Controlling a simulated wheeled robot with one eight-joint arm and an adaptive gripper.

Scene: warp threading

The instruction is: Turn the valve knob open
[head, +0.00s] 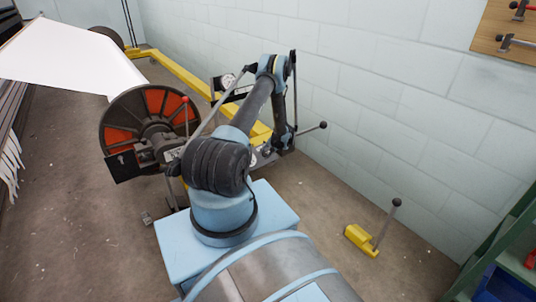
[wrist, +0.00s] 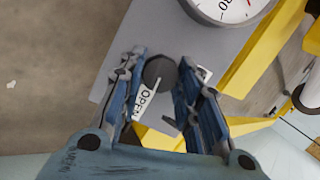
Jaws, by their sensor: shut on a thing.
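The valve knob (wrist: 160,70) is a dark round knob on a grey panel (wrist: 225,45) in the wrist view. A white mark on its lower side points toward the label "OPEN" (wrist: 147,103). My gripper (wrist: 159,62) has one blue finger on each side of the knob and is shut on it. Another white label (wrist: 204,74) is partly hidden behind the right finger. In the head view, my arm hides the knob, and the fingertips are too small to make out.
A round gauge (wrist: 228,6) sits close beside the knob. A yellow beam (head: 185,75) runs along the wall. An orange-and-black reel (head: 150,120) stands left of my arm. A yellow pedal lever (head: 362,240) is on the floor at right.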

